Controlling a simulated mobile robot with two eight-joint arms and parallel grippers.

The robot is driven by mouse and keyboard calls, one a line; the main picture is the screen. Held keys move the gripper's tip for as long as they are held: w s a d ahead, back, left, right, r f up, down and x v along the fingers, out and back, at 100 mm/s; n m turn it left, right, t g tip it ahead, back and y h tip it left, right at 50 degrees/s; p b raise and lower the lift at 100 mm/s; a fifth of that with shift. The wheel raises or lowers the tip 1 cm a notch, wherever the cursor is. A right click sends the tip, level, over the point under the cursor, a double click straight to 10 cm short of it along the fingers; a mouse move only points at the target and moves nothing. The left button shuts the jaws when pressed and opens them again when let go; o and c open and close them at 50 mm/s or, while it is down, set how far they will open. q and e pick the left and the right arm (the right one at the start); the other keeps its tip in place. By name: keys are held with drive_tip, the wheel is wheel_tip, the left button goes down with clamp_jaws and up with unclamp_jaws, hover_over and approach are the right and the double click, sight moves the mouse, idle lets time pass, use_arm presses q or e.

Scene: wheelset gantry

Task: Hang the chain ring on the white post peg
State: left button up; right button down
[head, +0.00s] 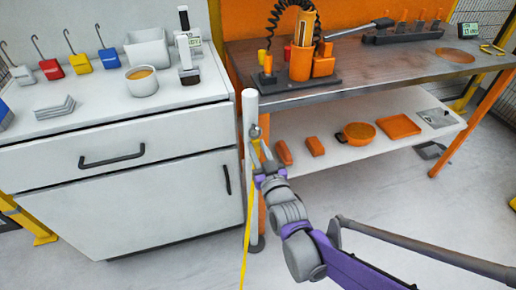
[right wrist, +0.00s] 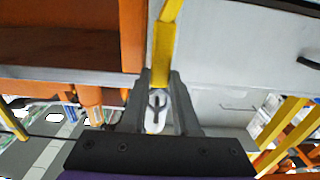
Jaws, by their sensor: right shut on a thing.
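The white post (head: 250,105) stands upright in the gap between the white cabinet and the metal workbench. A small grey peg (head: 255,132) shows near its upper part. My right gripper (head: 262,165) is close in front of the post, just below the peg, and is shut on the chain ring. The ring itself is mostly hidden by the fingers. A yellow chain (head: 247,235) runs down from there to the floor. In the right wrist view the yellow chain (right wrist: 165,45) leads away from between the fingers (right wrist: 158,95). A white piece with a dark Y shape (right wrist: 156,110) shows between them. My left gripper is out of view.
The white cabinet (head: 150,190) is close on the left, with tubs and coloured hooked blocks on top. The workbench (head: 375,75) on the right carries an orange tool holder (head: 301,60); its lower shelf (head: 370,135) holds orange parts. Open floor lies in front.

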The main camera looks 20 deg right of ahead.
drive_tip(key=shift+f, duration=0.1)
drive_tip(key=c, duration=0.6)
unclamp_jaws()
